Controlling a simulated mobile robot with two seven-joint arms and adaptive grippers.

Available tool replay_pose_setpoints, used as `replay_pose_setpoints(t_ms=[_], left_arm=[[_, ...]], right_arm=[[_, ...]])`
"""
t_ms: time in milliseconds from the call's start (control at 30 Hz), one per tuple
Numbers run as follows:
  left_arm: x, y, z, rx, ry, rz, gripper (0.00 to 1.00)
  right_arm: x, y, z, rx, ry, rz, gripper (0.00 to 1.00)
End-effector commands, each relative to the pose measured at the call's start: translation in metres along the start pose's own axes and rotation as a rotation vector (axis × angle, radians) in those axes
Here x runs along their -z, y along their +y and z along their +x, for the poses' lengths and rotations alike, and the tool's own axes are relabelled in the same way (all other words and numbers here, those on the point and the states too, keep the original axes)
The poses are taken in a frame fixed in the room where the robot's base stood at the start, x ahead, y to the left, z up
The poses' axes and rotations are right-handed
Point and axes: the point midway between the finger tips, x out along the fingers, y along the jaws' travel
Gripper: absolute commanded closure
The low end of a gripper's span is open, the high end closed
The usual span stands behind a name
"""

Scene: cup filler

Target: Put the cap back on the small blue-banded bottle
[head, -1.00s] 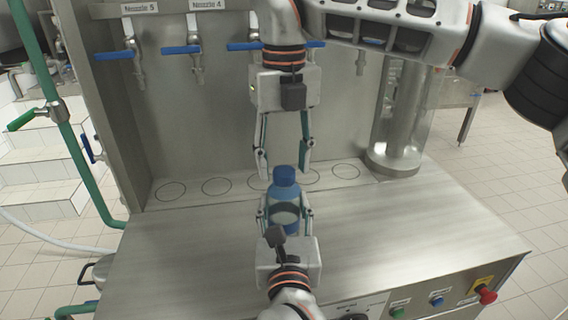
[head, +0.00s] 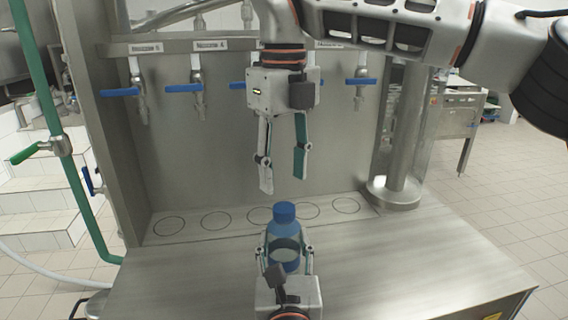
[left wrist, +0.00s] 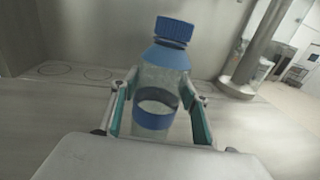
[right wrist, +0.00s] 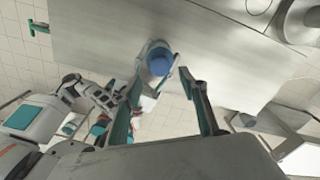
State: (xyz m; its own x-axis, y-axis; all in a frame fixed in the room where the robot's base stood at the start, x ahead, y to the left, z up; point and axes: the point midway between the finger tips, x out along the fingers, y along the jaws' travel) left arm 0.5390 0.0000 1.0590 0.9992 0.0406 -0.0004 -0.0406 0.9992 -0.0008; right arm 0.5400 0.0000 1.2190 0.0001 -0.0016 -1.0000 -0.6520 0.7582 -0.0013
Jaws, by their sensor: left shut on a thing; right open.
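The small bottle (head: 284,262) is clear, with a blue shoulder and a blue band. It stands upright between the fingers of my left gripper (head: 285,251), which is shut on its body. The bottle also shows in the left wrist view (left wrist: 155,90). The blue cap (head: 284,211) sits on top of the bottle's neck. It shows in the left wrist view (left wrist: 174,31), looking slightly tilted, and from above in the right wrist view (right wrist: 160,62). I cannot tell whether it is screwed tight. My right gripper (head: 283,185) is open and empty, a little above the cap.
A steel bench (head: 400,255) lies under the bottle, with marked circles (head: 216,221) along its back. Nozzles with blue levers (head: 198,88) hang on the back panel. A steel column (head: 397,150) stands at the right. The bench's right side is clear.

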Motion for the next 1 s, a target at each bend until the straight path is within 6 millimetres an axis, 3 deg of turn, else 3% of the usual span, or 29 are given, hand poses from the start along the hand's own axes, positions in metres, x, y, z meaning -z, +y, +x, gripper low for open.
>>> replay_pose_setpoints(t_ms=[300,667,833,1000], left_arm=[[-0.001,0.000,0.000,0.000,-0.001,0.000,1.00],[-0.001,0.000,0.000,0.000,-0.001,0.000,1.00],[-0.001,0.000,0.000,0.000,-0.001,0.000,1.00],[-0.001,0.000,0.000,0.000,-0.001,0.000,1.00]], right_arm=[[0.000,0.000,-0.015,-0.001,0.000,-0.257,0.57],[0.000,0.000,-0.015,-0.001,-0.001,-0.273,0.57],[0.000,0.000,-0.005,-0.002,0.000,-0.274,0.57],[0.001,0.001,0.019,-0.004,0.002,-0.274,0.57]])
